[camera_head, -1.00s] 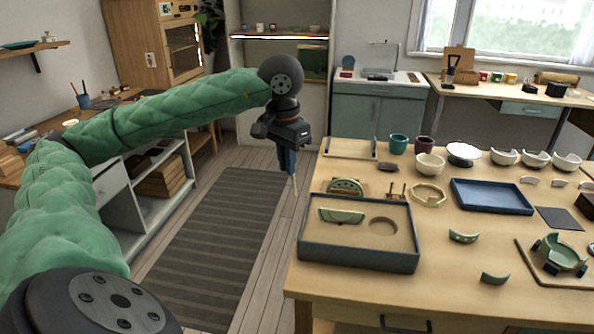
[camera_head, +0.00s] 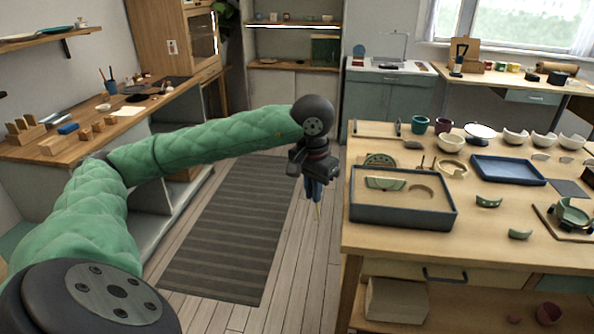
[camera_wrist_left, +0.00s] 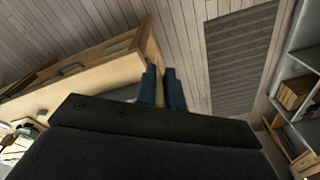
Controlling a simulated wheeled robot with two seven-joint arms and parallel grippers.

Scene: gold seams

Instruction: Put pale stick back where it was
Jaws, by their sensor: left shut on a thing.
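My left gripper (camera_head: 314,190) hangs pointing down over the floor, just left of the worktable (camera_head: 400,245). It is shut on the pale stick (camera_head: 318,212), whose thin tip shows below the blue fingers. In the left wrist view the stick (camera_wrist_left: 160,92) shows as a pale strip between the two blue fingers of the left gripper (camera_wrist_left: 161,85). The stick's upper part is hidden by the gripper. A small wooden block with short upright pegs (camera_head: 427,163) stands on the table behind the sand tray. My right gripper is not in view.
A dark-rimmed sand tray (camera_head: 400,218) sits at the table's near left corner, close to the gripper. The striped rug (camera_head: 228,225) and floor left of the table are clear.

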